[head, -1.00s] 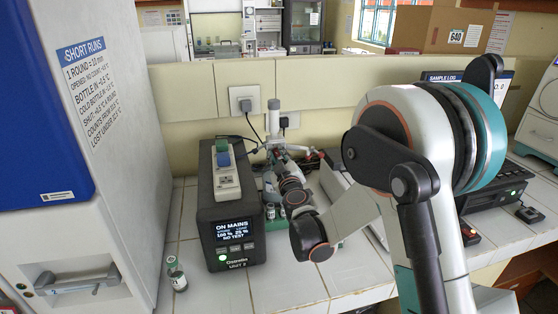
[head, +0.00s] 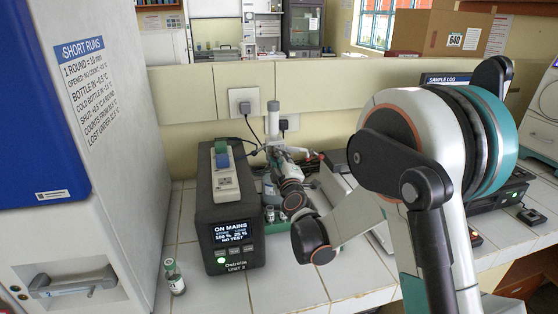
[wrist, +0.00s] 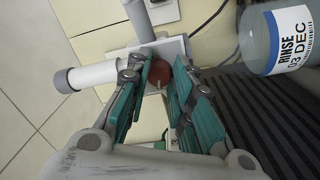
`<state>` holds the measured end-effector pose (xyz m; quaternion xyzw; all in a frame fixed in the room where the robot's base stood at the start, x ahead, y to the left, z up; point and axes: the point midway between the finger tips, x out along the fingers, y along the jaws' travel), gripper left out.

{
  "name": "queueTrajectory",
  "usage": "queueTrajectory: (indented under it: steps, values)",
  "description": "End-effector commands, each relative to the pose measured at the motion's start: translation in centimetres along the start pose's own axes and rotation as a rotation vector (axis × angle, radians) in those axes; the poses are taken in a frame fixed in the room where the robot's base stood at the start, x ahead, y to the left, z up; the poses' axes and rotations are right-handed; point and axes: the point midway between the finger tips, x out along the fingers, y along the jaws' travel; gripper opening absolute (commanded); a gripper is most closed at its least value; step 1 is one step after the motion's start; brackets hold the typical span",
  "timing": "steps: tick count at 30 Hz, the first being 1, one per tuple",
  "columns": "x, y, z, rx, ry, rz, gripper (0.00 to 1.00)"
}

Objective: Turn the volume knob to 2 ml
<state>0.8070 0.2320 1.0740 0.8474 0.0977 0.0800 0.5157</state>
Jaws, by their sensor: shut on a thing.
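In the wrist view, a small dark red round knob (wrist: 157,77) with a pale mark sits between my fingertips. My gripper (wrist: 166,68), with teal-padded fingers, is closed around it. The knob joins a device with a white cylinder (wrist: 90,76) on the left and a grey tube (wrist: 139,18) above. In the head view my gripper (head: 276,157) is at the back of the bench beside an upright pale cylinder (head: 273,119). The knob is hidden there, and I cannot read any volume scale.
A dark power unit (head: 230,225) stands close left of my gripper, with a small vial (head: 174,278) in front of it. A bottle labelled RINSE (wrist: 274,38) is close on the right in the wrist view. Tiles at the front (head: 288,277) are clear.

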Motion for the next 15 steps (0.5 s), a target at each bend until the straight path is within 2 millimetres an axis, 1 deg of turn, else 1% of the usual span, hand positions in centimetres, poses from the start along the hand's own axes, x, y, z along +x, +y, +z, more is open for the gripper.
queueTrajectory:
  steps: [9,10,11,12,15]
  values:
    - [-0.03,-0.09,-0.04,-0.001,0.001,-0.002,0.0]
    - [-0.03,-0.09,-0.04,-0.001,0.001,-0.002,0.26]
    - [-0.03,-0.09,-0.05,-0.001,0.001,-0.002,0.32]
    - [-0.03,-0.09,-0.04,-0.001,0.001,-0.002,0.41]
    - [-0.02,-0.07,-0.04,-0.001,0.001,-0.001,0.41]
